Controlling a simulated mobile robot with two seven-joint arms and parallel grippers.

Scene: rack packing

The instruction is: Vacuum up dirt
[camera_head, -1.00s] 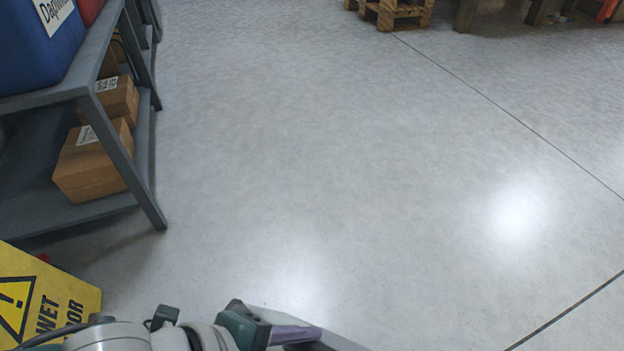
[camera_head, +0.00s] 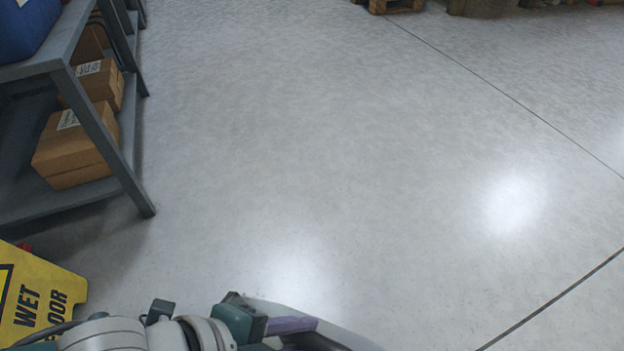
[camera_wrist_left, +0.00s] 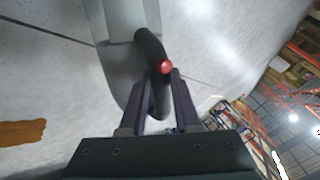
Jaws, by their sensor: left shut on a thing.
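My left gripper (camera_head: 312,325) is at the bottom of the head view, low over the floor. In the left wrist view its purple fingers (camera_wrist_left: 163,98) are shut on the black handle, with a red button, of a grey handheld vacuum (camera_wrist_left: 127,20). Part of the vacuum's grey body (camera_head: 345,334) also shows beside the gripper in the head view; its nozzle end is out of frame. A brown, ragged-edged patch that looks like dirt (camera_wrist_left: 20,132) lies on the floor at the left of the wrist view, apart from the vacuum. My right gripper is not in view.
A grey shelf unit (camera_head: 122,180) with cardboard boxes (camera_head: 75,145) and a blue bin (camera_head: 25,25) stands at the left. A yellow wet-floor sign (camera_head: 45,290) is at the lower left. A wooden pallet (camera_head: 395,5) is at the far edge. The middle floor is clear.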

